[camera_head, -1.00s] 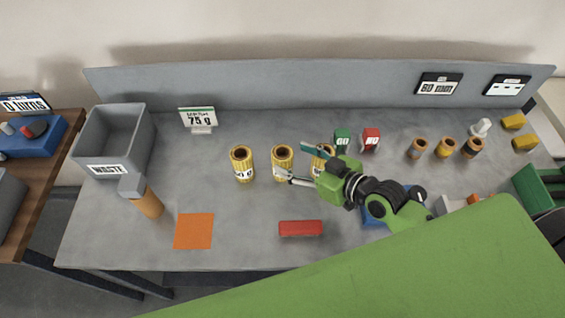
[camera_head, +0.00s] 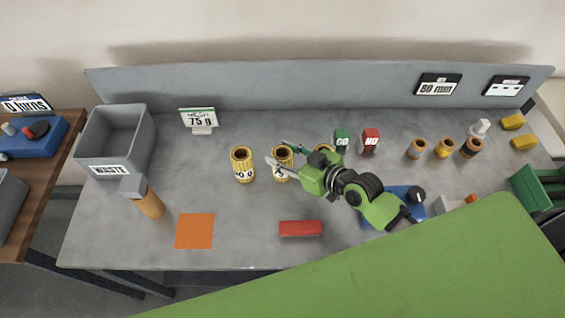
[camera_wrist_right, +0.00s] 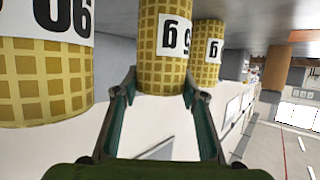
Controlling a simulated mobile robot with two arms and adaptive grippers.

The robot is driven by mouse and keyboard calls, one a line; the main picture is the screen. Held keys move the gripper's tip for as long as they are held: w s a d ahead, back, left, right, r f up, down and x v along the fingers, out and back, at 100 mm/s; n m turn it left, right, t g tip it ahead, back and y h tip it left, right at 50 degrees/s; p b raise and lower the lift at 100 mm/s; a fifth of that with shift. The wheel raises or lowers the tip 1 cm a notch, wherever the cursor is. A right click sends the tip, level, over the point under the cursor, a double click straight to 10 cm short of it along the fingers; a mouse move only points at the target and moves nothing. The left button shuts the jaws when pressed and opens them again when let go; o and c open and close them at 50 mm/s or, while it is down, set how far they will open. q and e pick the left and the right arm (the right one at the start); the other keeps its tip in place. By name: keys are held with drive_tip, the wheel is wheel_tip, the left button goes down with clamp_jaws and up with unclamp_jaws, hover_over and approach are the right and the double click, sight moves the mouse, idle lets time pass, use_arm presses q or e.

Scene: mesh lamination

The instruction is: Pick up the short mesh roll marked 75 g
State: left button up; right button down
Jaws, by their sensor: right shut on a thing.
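Three short yellow mesh rolls stand in a row mid-table. The left roll (camera_head: 242,162) has a label that looks like 90 g in the right wrist view (camera_wrist_right: 50,85). The middle roll (camera_head: 283,152) stands upright between the fingers of my right gripper (camera_head: 281,166), which is shut on it. The right wrist view shows the middle roll (camera_wrist_right: 164,75) between both fingers (camera_wrist_right: 160,88), its label inverted and partly cut off, seemingly ending in 5 g. The right roll (camera_head: 323,148) is mostly hidden behind my gripper; it also shows in the wrist view (camera_wrist_right: 206,50). My left gripper is out of view.
A sign reading 75 g (camera_head: 198,118) stands at the back left. A grey waste bin (camera_head: 110,170), an orange-handled tool (camera_head: 149,203), an orange sheet (camera_head: 194,231) and a red block (camera_head: 300,229) lie around. Green (camera_head: 342,138) and red (camera_head: 370,139) items stand right of the rolls.

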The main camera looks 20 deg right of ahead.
drive_tip(key=shift+r, duration=0.1)
drive_tip(key=shift+r, duration=0.4)
wheel_tip(320, 180, up, 3)
drive_tip(key=shift+s+a+f+b, duration=0.1)
drive_tip(key=shift+s+f+b, duration=0.1)
drive_tip(key=shift+b, duration=0.25)
drive_tip(key=s+a+r+p, duration=0.3)
drive_tip(key=s+r, duration=0.6)
drive_tip(key=s, duration=0.4)
drive_tip(key=shift+a+r, duration=0.3)
drive_tip(key=shift+a, duration=0.05)
